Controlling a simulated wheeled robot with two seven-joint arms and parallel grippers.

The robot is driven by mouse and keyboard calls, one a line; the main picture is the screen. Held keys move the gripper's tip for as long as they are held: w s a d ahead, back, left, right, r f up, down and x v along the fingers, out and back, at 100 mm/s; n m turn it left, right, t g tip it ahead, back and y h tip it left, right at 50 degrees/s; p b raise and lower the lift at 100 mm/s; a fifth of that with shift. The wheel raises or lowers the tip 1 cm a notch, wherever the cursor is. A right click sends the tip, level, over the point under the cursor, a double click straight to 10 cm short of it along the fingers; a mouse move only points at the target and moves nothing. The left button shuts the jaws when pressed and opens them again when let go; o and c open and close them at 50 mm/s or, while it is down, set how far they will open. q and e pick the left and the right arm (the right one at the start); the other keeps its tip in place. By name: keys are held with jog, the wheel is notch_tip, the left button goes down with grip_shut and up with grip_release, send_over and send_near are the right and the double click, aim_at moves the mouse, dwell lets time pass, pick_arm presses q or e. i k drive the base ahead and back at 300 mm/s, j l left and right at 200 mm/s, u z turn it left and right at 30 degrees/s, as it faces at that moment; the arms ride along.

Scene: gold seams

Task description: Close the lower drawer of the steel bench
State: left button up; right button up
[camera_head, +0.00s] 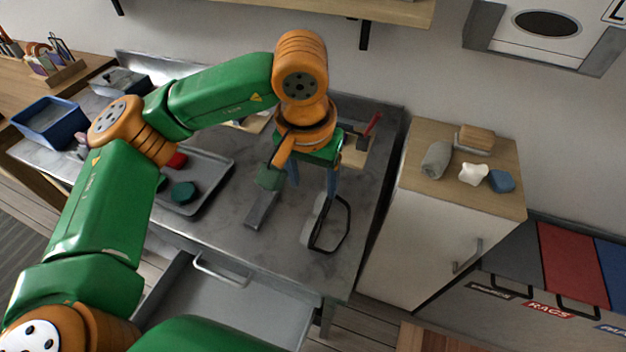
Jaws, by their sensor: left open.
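The steel bench (214,234) fills the middle of the view. A handle (222,272) shows on its front, just below the top. Under that, a grey drawer (255,308) is pulled out toward me; it looks like the lower one. Its near part is hidden by my green arm links and the picture edge. My left gripper (312,184) is open above the right half of the bench top, pointing down, above and behind the drawer. It holds nothing that I can see. My right gripper is out of view.
A grey tray (218,180) with red and green pieces lies on the bench. A green-and-grey tool (261,209) and a black-framed item (345,222) lie under the gripper. A blue bin (48,122) stands left. A white cabinet (425,235) stands right.

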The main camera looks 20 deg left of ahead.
aim_at(266, 314)
jog(key=k+l, duration=0.35)
jog(key=l, duration=0.15)
jog(key=k+l, duration=0.35)
jog(key=l, duration=0.2)
